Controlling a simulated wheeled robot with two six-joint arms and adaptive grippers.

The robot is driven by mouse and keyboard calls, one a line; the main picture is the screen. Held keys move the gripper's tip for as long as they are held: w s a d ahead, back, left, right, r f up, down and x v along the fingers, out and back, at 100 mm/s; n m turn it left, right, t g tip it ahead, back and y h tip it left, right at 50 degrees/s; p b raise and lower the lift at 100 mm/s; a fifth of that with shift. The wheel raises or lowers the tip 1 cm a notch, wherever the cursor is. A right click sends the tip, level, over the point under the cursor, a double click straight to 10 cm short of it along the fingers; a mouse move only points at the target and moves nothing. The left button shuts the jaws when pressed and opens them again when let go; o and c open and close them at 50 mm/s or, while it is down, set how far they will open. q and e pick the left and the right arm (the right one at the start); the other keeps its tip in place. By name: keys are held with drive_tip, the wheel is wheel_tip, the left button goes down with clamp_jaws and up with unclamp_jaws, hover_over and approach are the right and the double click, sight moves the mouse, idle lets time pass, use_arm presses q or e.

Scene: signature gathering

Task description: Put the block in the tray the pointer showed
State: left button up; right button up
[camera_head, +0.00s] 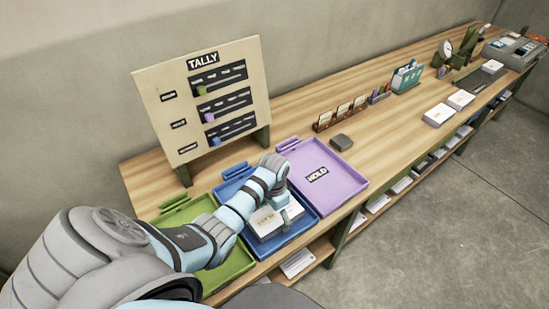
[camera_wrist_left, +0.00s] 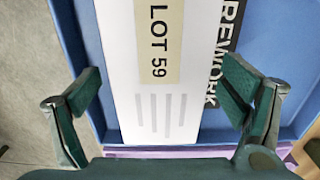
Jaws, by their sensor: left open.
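A white block with a "LOT 59" label (camera_wrist_left: 160,70) lies in the blue tray (camera_wrist_left: 70,32), beside a dark "REWORK" plate (camera_wrist_left: 226,45). It also shows in the head view (camera_head: 266,224), partly under my arm. My left gripper (camera_head: 284,216) is over the block, open, with one finger on each side and gaps visible in the wrist view. The green tray (camera_head: 238,266) is on the left, mostly behind my arm. The purple "HOLD" tray (camera_head: 345,184) is empty on the right. No pointer can be made out. My right gripper is not in view.
A "TALLY" board (camera_head: 205,100) with green, purple and blue markers in slots stands behind the trays. A small dark box (camera_head: 341,142) and card holders (camera_head: 340,112) sit beyond the purple tray. White stacks (camera_head: 438,115) lie farther right. Shelves run below the tabletop.

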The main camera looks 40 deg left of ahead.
sight(274, 214)
use_arm(q)
wheel_tip(274, 214, up, 13)
drive_tip(key=p, duration=0.2)
drive_tip(key=shift+f, duration=0.2)
drive_tip(key=shift+f, duration=0.1)
